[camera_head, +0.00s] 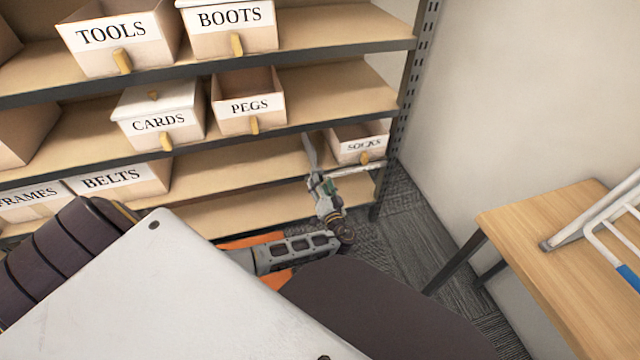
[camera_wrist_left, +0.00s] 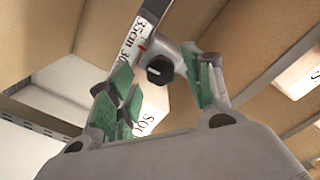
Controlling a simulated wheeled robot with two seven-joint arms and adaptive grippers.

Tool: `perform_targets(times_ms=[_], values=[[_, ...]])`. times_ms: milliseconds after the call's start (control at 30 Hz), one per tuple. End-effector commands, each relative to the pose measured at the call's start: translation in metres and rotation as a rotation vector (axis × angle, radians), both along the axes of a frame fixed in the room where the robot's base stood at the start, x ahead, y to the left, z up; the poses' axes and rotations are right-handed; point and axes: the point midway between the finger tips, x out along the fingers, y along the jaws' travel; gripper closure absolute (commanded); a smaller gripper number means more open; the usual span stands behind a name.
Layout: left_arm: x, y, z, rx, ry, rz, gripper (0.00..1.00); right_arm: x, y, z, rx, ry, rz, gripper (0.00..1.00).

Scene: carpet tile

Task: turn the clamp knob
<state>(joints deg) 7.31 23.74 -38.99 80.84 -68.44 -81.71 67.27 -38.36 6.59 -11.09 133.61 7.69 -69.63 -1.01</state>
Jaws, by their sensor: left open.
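The clamp knob (camera_wrist_left: 160,69) is a small round black knob in the left wrist view. It sits on a grey metal clamp (camera_wrist_left: 176,52) beside a pale bar with centimetre marks (camera_wrist_left: 144,20). My left gripper (camera_head: 322,182) is open at the lower shelf, beside the SOCKS box (camera_head: 358,144) in the head view. In the left wrist view the green-padded fingers (camera_wrist_left: 166,88) stand on either side of the knob, with visible gaps. I cannot tell how far the knob is beyond the fingertips. In the head view the gripper hides the knob; a silver bar (camera_head: 362,170) shows beside it. My right gripper is not in view.
The shelving also holds boxes marked TOOLS (camera_head: 122,40), BOOTS (camera_head: 230,30), CARDS (camera_head: 158,118), PEGS (camera_head: 248,102) and BELTS (camera_head: 122,180). A dark shelf post (camera_head: 412,80) stands to the right. A wooden table (camera_head: 545,265) with a white rack (camera_head: 610,215) is at right.

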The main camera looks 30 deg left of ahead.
Motion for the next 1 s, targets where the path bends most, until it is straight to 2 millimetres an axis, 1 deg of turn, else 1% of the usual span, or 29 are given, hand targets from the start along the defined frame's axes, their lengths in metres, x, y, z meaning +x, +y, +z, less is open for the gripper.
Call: perform_targets(times_ms=[33,167,533,567,900,1000], values=[[0.0037,0.0039,0.0002,0.001,-0.002,0.001,0.49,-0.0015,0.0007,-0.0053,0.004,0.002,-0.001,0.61],[0.0083,0.0097,-0.0001,-0.001,-0.001,0.001,0.49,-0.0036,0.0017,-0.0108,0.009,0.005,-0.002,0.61],[0.0106,0.0125,0.0002,-0.001,0.0,0.001,0.49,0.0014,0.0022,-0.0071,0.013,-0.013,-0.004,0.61],[0.0106,0.0125,0.0003,-0.001,0.0,0.001,0.51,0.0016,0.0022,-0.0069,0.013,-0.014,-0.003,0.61],[0.0106,0.0123,0.0002,-0.001,0.0,0.001,0.94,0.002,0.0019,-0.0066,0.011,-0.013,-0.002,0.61],[0.0106,0.0122,0.0001,-0.001,0.0,0.001,0.95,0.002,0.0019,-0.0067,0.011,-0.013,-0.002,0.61]])
